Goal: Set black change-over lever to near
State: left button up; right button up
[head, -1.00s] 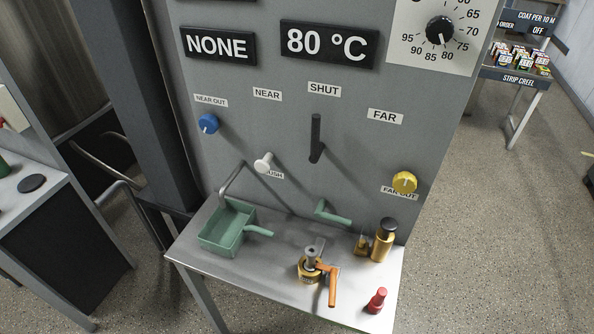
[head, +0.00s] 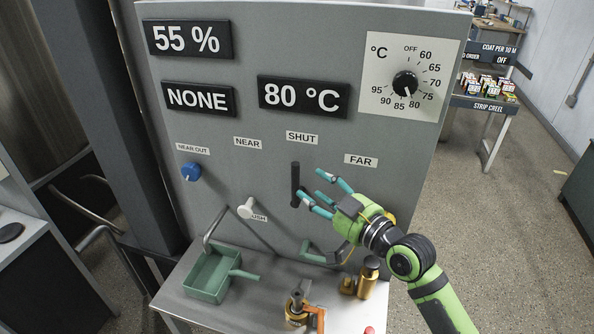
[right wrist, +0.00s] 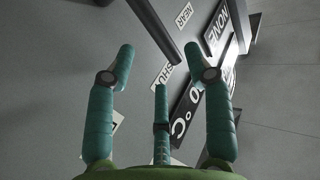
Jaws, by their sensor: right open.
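The black change-over lever (head: 295,184) stands upright on the grey panel, below the SHUT label (head: 302,138). The NEAR label (head: 248,143) is to its left and the FAR label (head: 361,160) to its right. My right gripper (head: 318,193) is open and empty just to the right of the lever, its fingers pointing left towards it. In the right wrist view the lever (right wrist: 156,30) lies beyond the open fingertips (right wrist: 158,65), with no clear contact. My left gripper is not in view.
A blue knob (head: 190,172) and a white push knob (head: 247,209) stick out to the left of the lever. A green tray (head: 208,277), brass fittings (head: 367,280) and an orange-handled valve (head: 314,312) occupy the shelf below. A temperature dial (head: 405,84) is above right.

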aim_at(297, 173)
jog(key=x, duration=0.2)
jog(key=p+x, duration=0.1)
jog(key=x, duration=0.1)
jog(key=p+x, duration=0.1)
jog(key=x, duration=0.2)
jog(key=shift+r, duration=0.3)
grip_shut()
